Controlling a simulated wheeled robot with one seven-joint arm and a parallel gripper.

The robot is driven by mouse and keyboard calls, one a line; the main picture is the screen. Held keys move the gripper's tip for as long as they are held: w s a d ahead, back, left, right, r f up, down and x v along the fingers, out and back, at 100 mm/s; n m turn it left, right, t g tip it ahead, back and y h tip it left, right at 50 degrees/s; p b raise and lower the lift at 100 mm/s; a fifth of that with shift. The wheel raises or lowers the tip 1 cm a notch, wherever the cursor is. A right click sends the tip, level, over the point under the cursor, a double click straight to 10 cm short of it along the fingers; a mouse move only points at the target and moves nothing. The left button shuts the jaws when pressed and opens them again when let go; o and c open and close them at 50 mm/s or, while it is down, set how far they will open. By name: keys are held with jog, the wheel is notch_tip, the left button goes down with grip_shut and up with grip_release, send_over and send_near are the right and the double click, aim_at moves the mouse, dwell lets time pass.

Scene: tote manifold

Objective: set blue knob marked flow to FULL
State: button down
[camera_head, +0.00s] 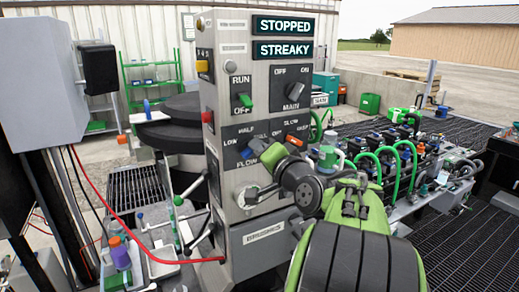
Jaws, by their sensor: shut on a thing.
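The grey control panel (232,60) stands in the middle of the camera view. The blue knob (257,145) is on its lower plate, among the labels LOW, HALF and FULL, with FLOW below. My gripper (265,151) is at this knob and shut on it. My dark wrist comes in from the lower right and hides much of the knob and the fingers. Which label the knob points at cannot be told.
Two displays (283,27) read STOPPED and STREAKY. Green hoses (402,160) stand at right; a red cable (110,225) hangs at left.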

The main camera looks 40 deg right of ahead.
jog(key=shift+m, duration=0.4)
jog(key=c, duration=1.1)
grip_release()
jog(key=shift+s, duration=0.15)
jog(key=b+v, duration=0.3)
jog(key=v, duration=1.2)
jog(key=shift+s, duration=0.3)
jog(key=shift+a, duration=0.1)
